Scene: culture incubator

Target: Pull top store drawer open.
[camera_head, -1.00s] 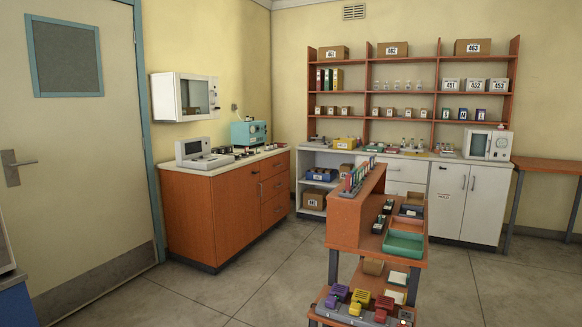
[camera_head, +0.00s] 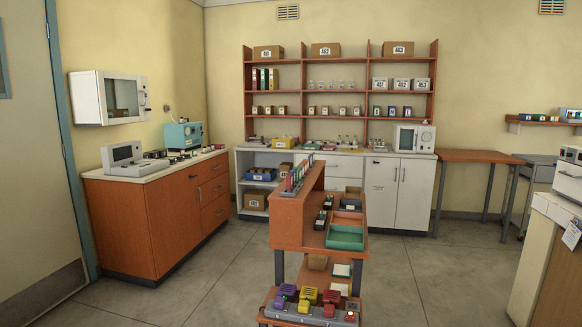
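Two drawer units are in view, and I cannot tell which one is the store. Under the back counter, white drawers (camera_head: 343,166) sit left of the white double-door cupboard, partly hidden by the orange trolley; the top one looks shut. The orange cabinet on the left has a stack of drawers (camera_head: 214,188) on its right part, with dark handles, and they look shut. Neither of my grippers is in view.
The orange trolley (camera_head: 289,222) stands in the middle, with a green tray (camera_head: 345,238) on it. Grey floor (camera_head: 400,270) is clear to its right. A white bench (camera_head: 548,225) stands at the right edge. A door (camera_head: 28,200) is at far left.

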